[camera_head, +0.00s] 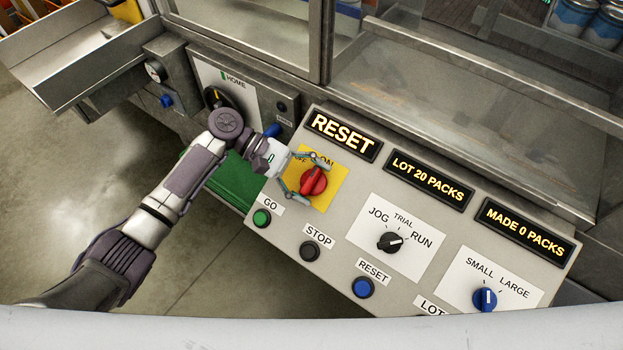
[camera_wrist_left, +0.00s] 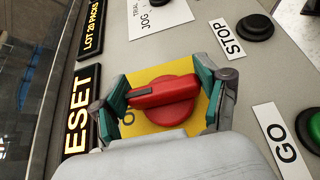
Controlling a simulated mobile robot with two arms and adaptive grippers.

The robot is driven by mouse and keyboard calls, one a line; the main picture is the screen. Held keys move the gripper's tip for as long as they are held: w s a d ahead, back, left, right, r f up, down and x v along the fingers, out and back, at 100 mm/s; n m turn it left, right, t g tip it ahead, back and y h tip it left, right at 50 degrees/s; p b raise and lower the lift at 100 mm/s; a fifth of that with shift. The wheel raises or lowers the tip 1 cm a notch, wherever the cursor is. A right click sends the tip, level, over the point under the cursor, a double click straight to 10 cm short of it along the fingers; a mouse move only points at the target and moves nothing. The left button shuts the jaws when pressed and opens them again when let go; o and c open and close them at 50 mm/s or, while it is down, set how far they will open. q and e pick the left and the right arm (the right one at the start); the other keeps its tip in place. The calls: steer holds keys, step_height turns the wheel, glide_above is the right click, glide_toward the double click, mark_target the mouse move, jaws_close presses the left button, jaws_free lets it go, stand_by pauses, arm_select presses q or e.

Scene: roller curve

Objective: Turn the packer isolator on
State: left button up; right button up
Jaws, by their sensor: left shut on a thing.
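The packer isolator is a red rotary knob (camera_head: 313,181) on a yellow plate (camera_head: 327,197) at the panel's upper left. My left gripper (camera_head: 305,175) is shut on the knob, one finger on each side. In the left wrist view the fingers (camera_wrist_left: 165,100) stand at the two ends of the red handle (camera_wrist_left: 160,92). The handle's dark line lies toward the RESET sign side. ON shows on the plate above the knob in the head view; the other label is partly covered by my gripper. My right gripper is out of view.
Below the knob are a green GO button (camera_head: 262,217), a black STOP button (camera_head: 310,251) and a blue RESET button (camera_head: 362,287). A JOG/TRIAL/RUN selector (camera_head: 390,241) lies to the right. The lit RESET sign (camera_head: 342,135) sits just above the plate.

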arm_select(q)
steer(key=o, duration=1.2)
steer(key=v, duration=1.2)
